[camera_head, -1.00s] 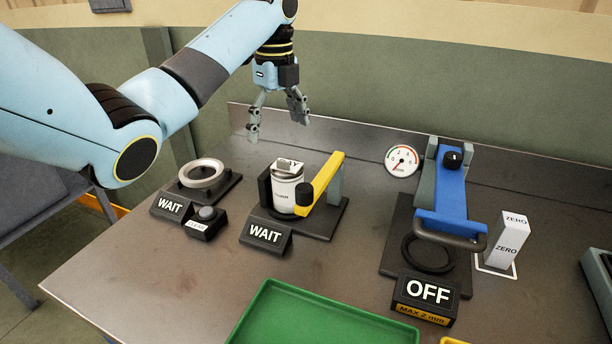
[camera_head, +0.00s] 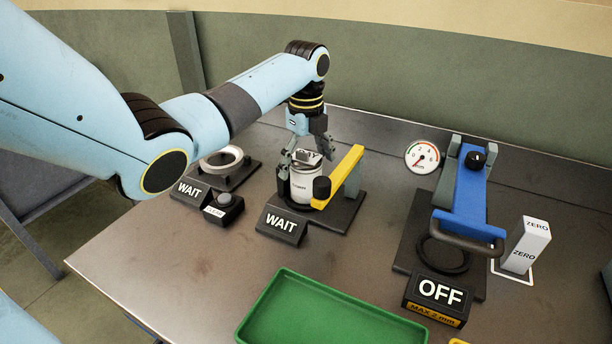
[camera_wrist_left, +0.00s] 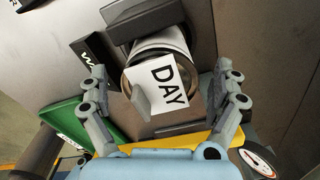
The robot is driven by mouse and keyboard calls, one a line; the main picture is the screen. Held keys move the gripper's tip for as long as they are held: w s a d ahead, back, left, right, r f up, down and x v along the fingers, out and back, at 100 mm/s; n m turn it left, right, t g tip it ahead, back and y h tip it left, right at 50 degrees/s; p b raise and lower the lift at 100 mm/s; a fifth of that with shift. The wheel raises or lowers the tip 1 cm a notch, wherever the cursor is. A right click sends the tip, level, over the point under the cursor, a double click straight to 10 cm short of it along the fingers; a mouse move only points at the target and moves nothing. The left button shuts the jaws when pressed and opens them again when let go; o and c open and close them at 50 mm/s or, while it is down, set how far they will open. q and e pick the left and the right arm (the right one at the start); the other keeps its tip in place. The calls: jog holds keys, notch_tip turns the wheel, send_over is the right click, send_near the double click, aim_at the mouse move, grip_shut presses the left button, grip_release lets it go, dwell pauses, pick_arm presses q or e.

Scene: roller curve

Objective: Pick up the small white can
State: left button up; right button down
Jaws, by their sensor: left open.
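The small white can (camera_head: 304,186) stands upright in a dark fixture with a yellow arm, behind a sign reading WAIT. A white tag marked DAY (camera_wrist_left: 161,85) sits on its top, and the can's side (camera_wrist_left: 160,46) shows behind the tag in the wrist view. My left gripper (camera_head: 307,160) is open and points down at the can's top. In the wrist view its fingers (camera_wrist_left: 168,98) are on either side of the can and tag. I cannot tell whether they touch it. My right gripper is not in view.
The yellow arm (camera_head: 340,178) stands close at the can's right. A ring fixture (camera_head: 222,160) is to the left. A green tray (camera_head: 270,296) lies in front. A blue lever press (camera_head: 468,195), a gauge (camera_head: 422,157) and a white ZERO block (camera_head: 528,245) stand right.

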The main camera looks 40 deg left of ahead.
pick_arm(q)
jog(key=shift+c, duration=0.3)
jog(key=shift+r, duration=0.1)
jog(key=c, duration=1.6)
